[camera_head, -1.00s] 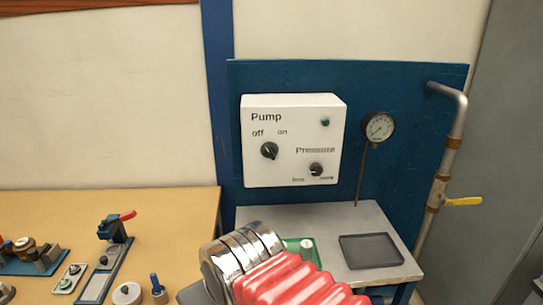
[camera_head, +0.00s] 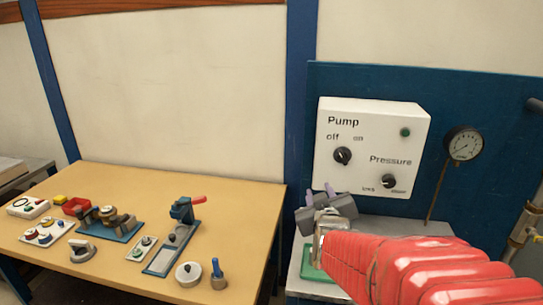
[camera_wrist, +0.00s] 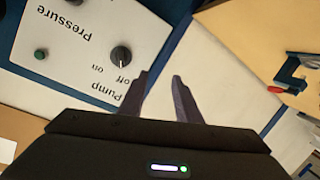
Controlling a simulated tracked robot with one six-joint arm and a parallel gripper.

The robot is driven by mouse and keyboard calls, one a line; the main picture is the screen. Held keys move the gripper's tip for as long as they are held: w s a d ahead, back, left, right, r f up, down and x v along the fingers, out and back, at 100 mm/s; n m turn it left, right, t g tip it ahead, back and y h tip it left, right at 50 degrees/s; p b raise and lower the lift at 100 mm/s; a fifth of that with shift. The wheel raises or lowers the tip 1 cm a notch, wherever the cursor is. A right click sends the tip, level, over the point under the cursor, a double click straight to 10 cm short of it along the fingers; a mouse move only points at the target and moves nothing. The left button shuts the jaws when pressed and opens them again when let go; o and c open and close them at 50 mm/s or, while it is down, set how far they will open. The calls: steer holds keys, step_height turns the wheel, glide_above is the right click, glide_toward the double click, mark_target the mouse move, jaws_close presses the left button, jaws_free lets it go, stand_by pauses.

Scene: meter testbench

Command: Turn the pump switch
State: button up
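The pump switch (camera_head: 342,156) is a black round knob on a white control box (camera_head: 372,111), below the labels "off" and "on". In the wrist view the knob (camera_wrist: 121,54) appears upside down, up and left of the fingers. My gripper (camera_head: 320,192) is in front of and below the box, fingers pointing up in the head view. In the wrist view my gripper (camera_wrist: 161,76) has its two fingers apart with nothing between them. It does not touch the knob.
A pressure knob (camera_head: 388,181) and a dark green lamp (camera_head: 405,132) are on the same box. A gauge (camera_head: 463,143) stands to its right on the blue panel (camera_head: 450,100). A wooden table (camera_head: 130,190) at left holds several clamps and fittings. A pipe is at far right.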

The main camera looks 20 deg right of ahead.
steer(key=d+r+h, duration=0.1)
steer(key=d+h, duration=0.2)
steer(key=d, duration=0.4)
steer(key=shift+s+r+t+h, duration=0.25)
steer(key=shift+s+t+h, duration=0.05)
steer(key=shift+s+t, duration=0.15)
steer(key=shift+w+d, duration=0.15)
